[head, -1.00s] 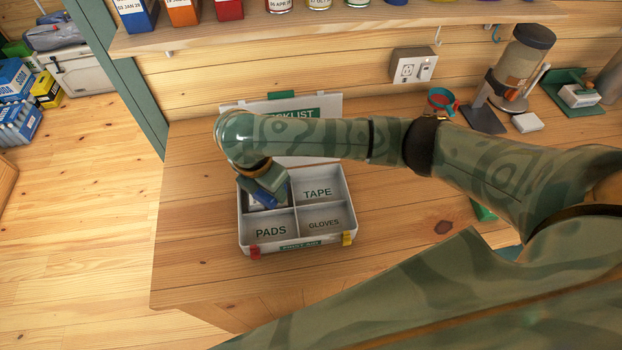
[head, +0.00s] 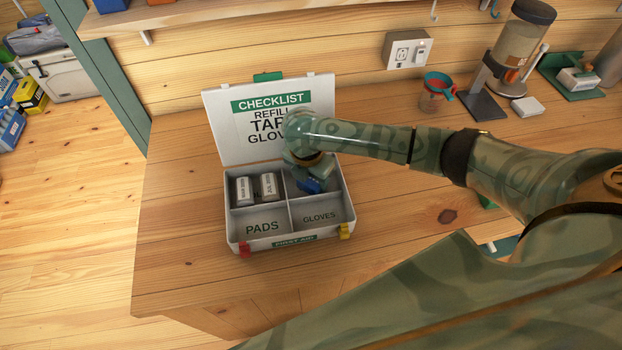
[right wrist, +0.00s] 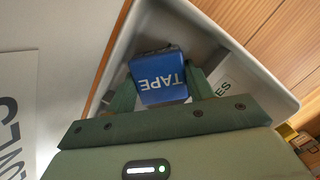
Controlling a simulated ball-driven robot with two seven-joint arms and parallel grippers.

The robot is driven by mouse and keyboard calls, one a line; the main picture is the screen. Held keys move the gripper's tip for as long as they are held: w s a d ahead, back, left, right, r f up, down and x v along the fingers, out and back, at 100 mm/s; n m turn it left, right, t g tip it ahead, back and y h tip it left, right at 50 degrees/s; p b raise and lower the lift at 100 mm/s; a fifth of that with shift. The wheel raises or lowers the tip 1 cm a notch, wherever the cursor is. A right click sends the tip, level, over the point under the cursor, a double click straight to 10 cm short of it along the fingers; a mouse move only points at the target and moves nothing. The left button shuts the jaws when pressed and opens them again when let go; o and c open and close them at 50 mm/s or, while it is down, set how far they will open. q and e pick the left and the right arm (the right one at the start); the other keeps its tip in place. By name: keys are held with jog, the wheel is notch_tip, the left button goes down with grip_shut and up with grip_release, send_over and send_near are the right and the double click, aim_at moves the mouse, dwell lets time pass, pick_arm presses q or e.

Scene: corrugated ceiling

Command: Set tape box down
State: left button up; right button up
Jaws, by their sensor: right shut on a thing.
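The blue tape box (head: 309,186), printed TAPE, shows in the right wrist view (right wrist: 158,82). My right gripper (head: 306,179) is shut on it, one finger on each side. It holds the box at the back right compartment of the open white first aid case (head: 262,244). The gripper and box hide most of that compartment; I cannot tell whether the box touches its floor. The front compartments, marked PADS (head: 262,226) and GLOVES (head: 320,216), look empty. My left gripper is not in view.
The case's raised lid (head: 218,135) stands behind my gripper with a checklist on it. A red and teal cup (head: 436,92) and a dispenser (head: 520,50) stand at the back right. The wooden counter (head: 180,210) is clear left of the case.

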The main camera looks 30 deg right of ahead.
aim_at(307, 183)
jog(key=shift+a, duration=0.1)
jog(key=shift+f, duration=0.1)
jog(key=o, duration=1)
jog(key=shift+c, duration=0.2)
notch_tip(307, 183, up, 12)
jog(key=s+a+p, duration=0.1)
jog(key=p, duration=0.4)
jog(key=shift+a, duration=0.3)
